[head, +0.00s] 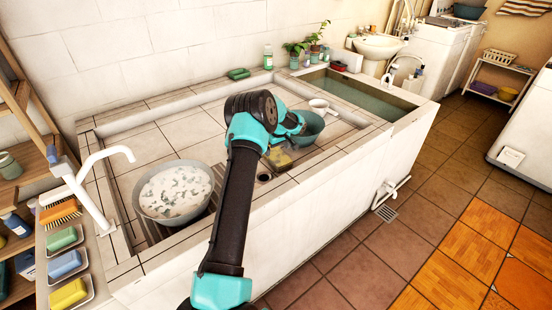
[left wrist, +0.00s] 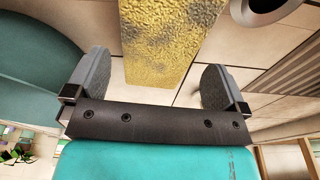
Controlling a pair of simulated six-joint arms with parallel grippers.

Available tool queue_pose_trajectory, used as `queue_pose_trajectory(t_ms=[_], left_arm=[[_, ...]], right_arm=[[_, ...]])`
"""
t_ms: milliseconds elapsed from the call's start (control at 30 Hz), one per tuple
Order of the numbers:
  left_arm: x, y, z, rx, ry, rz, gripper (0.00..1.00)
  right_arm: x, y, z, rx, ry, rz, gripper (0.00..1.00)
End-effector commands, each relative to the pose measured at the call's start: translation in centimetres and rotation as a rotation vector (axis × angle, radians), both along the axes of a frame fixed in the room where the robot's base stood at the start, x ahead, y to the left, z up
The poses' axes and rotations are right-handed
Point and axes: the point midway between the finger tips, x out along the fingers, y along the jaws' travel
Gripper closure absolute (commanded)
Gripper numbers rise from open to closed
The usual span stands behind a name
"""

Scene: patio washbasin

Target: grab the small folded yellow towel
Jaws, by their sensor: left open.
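The small yellow towel (head: 279,159) lies flat on the tiled basin floor, partly hidden by my left arm in the head view. In the left wrist view the towel (left wrist: 158,38) has a rough yellow surface with greyish patches, and its near end lies between the fingertips. My left gripper (left wrist: 154,84) is open, with one finger on either side of the towel's width and a gap on each side. Whether the fingers are level with the towel is unclear. My right gripper is in neither view.
A teal bowl (head: 312,128) stands close beside the towel; its wall (left wrist: 35,75) is near the left finger. A round drain (head: 264,178) is on the other side.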

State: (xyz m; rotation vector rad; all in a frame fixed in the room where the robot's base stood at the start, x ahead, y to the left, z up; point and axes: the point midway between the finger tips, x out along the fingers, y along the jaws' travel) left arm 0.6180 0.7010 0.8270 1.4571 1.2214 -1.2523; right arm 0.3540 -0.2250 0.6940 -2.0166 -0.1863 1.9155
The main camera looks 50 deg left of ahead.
Motion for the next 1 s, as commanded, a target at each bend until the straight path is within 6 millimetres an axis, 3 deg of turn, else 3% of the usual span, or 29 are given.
queue_pose_trajectory(t_ms=[400,900,1000], left_arm=[[0.3,0.9,-4.6,-0.002,0.000,0.000,0.00],[0.3,0.9,-4.7,-0.001,-0.001,-0.001,0.00],[0.3,0.9,-4.7,-0.001,-0.001,-0.001,0.10]], right_arm=[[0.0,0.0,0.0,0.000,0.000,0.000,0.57],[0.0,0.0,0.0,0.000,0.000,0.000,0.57],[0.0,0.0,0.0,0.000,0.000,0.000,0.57]])
